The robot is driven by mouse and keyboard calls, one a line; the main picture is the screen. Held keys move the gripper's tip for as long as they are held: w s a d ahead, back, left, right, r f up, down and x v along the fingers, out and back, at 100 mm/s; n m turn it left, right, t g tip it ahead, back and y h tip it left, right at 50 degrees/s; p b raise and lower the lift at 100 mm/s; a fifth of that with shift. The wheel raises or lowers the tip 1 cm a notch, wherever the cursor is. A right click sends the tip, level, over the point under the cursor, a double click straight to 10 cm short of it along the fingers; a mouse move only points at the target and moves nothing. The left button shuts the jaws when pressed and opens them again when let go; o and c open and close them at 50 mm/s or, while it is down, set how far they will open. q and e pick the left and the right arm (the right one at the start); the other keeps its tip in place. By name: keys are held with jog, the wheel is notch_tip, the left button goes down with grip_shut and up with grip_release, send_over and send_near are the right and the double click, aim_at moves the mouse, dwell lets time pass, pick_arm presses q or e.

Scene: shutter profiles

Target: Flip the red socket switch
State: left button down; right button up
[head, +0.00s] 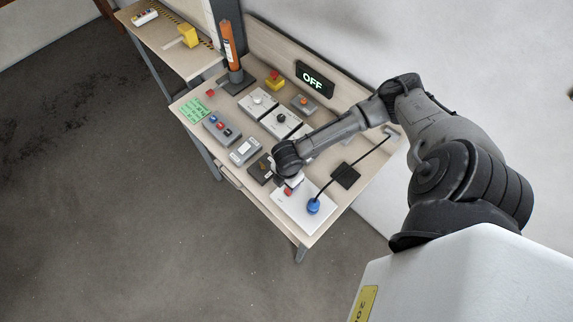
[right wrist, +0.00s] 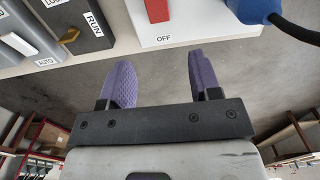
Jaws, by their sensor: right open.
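The red socket switch (head: 288,191) sits on a white socket panel (head: 292,213) at the table's near end. In the right wrist view the red switch (right wrist: 157,10) is cut off by the top edge, on the white panel (right wrist: 200,28) above an "OFF" label. My right gripper (right wrist: 162,78) is open and empty, its two purple fingers spread apart. The switch lies ahead of the gap between them, with no contact visible. In the head view my right wrist hides most of the gripper (head: 293,180), just beside the switch. My left gripper is out of view.
A blue plug (head: 313,206) with a black cable stands on the panel beside the switch; it also shows in the right wrist view (right wrist: 252,10). A dark box (head: 261,168), a black pad (head: 345,176) and several control boxes are nearby. A sign (head: 314,80) reads "OFF".

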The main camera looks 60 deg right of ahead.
aim_at(287, 193)
notch_tip(287, 193, down, 8)
jog(key=shift+f, duration=0.9)
